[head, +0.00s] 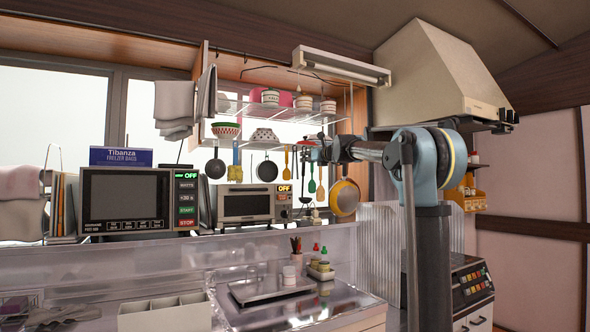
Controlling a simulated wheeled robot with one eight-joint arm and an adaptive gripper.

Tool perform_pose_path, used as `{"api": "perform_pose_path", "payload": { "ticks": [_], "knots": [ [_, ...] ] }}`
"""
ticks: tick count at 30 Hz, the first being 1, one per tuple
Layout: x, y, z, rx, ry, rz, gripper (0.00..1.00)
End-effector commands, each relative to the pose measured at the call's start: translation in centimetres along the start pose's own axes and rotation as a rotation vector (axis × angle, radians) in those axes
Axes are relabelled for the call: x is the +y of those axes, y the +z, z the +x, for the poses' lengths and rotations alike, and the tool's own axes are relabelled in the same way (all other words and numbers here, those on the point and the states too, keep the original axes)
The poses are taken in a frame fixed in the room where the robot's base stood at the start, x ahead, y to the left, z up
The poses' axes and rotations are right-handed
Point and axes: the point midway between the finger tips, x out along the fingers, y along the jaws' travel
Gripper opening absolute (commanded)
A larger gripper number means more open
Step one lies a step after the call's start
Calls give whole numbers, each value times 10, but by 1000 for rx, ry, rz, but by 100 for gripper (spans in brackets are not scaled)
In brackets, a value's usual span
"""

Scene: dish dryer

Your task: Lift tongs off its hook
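My arm reaches left from the right side, and my gripper (316,152) is at the row of utensils hanging under the wire shelf (285,112). The gripper is small and dark here and overlaps the hanging handles, so I cannot see whether its fingers are open or closed. I cannot single out the tongs among the thin utensils around the gripper. Their hook is also not clear. A green spoon (312,186) and an orange-brown utensil (320,192) hang just below the gripper.
Dark pans (267,171) hang to the left. Bowls (264,135) stand on the shelf. A range hood (435,75) is above right.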

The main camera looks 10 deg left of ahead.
Motion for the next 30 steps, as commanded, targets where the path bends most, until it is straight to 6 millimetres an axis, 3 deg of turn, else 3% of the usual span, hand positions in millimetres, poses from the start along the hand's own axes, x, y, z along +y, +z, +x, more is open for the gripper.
{"api": "perform_pose_path", "payload": {
  "ticks": [12,23,30],
  "knots": [
    [0,0,58,0,0,-2,27],
    [1,-1,78,0,1,-2,27],
    [2,-2,106,0,1,-2,27]
  ]
}}
